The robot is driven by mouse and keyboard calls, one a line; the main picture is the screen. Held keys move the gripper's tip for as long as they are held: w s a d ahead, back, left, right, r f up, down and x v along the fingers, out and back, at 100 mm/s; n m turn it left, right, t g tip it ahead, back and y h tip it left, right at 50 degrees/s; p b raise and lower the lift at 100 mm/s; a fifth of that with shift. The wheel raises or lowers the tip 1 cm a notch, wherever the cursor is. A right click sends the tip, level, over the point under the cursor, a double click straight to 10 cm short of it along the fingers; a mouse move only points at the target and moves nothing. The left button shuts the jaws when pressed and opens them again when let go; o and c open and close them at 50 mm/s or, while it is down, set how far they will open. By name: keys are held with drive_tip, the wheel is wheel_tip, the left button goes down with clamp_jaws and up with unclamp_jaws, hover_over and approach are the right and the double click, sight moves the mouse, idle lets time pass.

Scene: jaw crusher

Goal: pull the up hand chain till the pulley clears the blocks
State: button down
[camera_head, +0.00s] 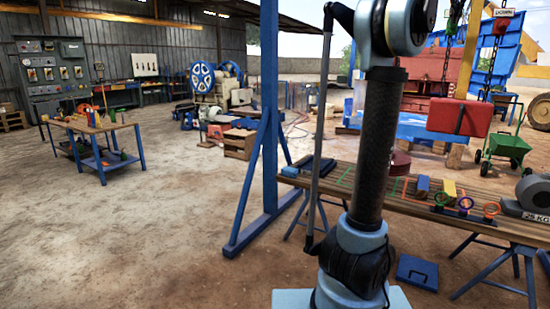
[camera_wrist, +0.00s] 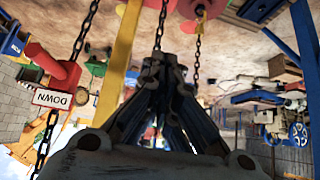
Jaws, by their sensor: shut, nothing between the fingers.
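My gripper (camera_wrist: 160,68) is in the middle of the wrist view, its dark fingers drawn together at the tips. A hanging chain (camera_wrist: 161,22) runs in line with the fingertips; I see no link held between them, and cannot tell whether they touch it. A second chain (camera_wrist: 198,42) hangs to its right. A chain (camera_wrist: 42,148) at the left passes a white sign reading DOWN (camera_wrist: 53,98), upside down here. This sign (camera_head: 503,13) also shows at the upper right of the head view, above a chain (camera_head: 487,78). No UP sign is readable. I cannot clearly identify the pulley or its blocks.
A red block-shaped body (camera_head: 458,118) is below the chains in the head view. A yellow post (camera_wrist: 120,62) stands left of my fingers. A wooden workbench (camera_head: 340,190) holds coloured parts and a 25 KG weight (camera_head: 535,192).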

drive_tip(key=shift+v, duration=2.9)
drive_tip(key=a+f+n+g+y, duration=0.2)
drive_tip(key=a+f+n+y, duration=0.15)
drive_tip(key=a+f, duration=2.35)
drive_tip(key=s+a+f+n+g, duration=0.1)
drive_tip(key=s+a+f, duration=0.3)
drive_tip(key=f, duration=1)
drive_tip(key=s+a+f+n, duration=0.1)
drive_tip(key=s+a+f, duration=0.3)
drive_tip(key=s+f, duration=0.7)
drive_tip(key=s+a+f+n+g, duration=0.1)
drive_tip(key=s+a+f, duration=0.4)
drive_tip(key=f, duration=1.3)
drive_tip(key=s, duration=0.3)
drive_tip(key=shift+f+g+y, duration=0.3)
drive_tip(key=shift+f+y, duration=0.05)
drive_tip(key=shift+f, duration=0.05)
